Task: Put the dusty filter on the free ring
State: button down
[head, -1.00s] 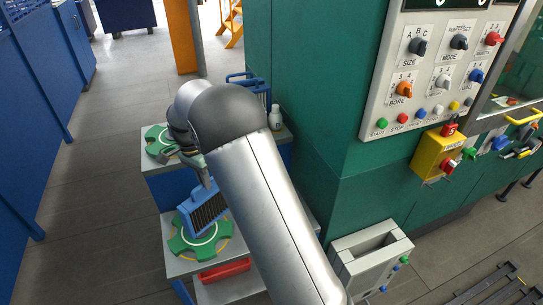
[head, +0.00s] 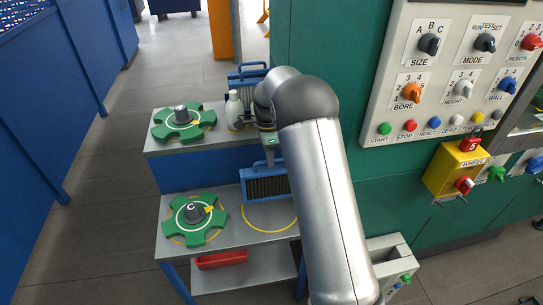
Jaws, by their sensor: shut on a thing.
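My gripper (head: 269,148) is shut on the handle of a blue-framed filter (head: 266,190) with dark brownish-grey pleats, which looks like the dusty one. The filter hangs roughly upright over the back part of a yellow ring (head: 270,229) on the right of the lower shelf. I cannot tell whether its bottom touches the shelf. The ring's front arc is bare. Another blue filter (head: 247,77) stands at the back of the upper shelf, partly hidden by my arm.
A green wheel marked C (head: 177,222) covers the lower shelf's left. Another green wheel (head: 162,131) sits on the upper shelf, beside a white bottle (head: 234,110). A red tray (head: 221,259) lies underneath. The green machine cabinet (head: 330,50) rises to the right.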

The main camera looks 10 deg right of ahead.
jog(key=shift+f+b, duration=1.65)
jog(key=shift+f, duration=1.9)
jog(key=c, duration=1.4)
grip_release()
notch_tip(320, 180, up, 20)
jog(key=n+b, duration=0.1)
jog(key=n, duration=0.4)
send_over(270, 172)
jog(key=s+d, duration=0.1)
jog(key=s, duration=0.4)
jog(key=s+f+n+t, duration=0.1)
jog(key=s+n, duration=0.3)
jog(key=s, duration=0.5)
jog(key=s+f+n+t, duration=0.1)
jog(key=s+f+n, duration=0.3)
jog(key=s, duration=0.6)
jog(key=s+a+f+n, duration=0.1)
jog(key=s+f+n, duration=0.2)
jog(key=s, duration=0.7)
jog(key=shift+f+n+t, duration=0.2)
jog(key=shift+n+t, duration=0.2)
jog(key=shift+n, duration=0.9)
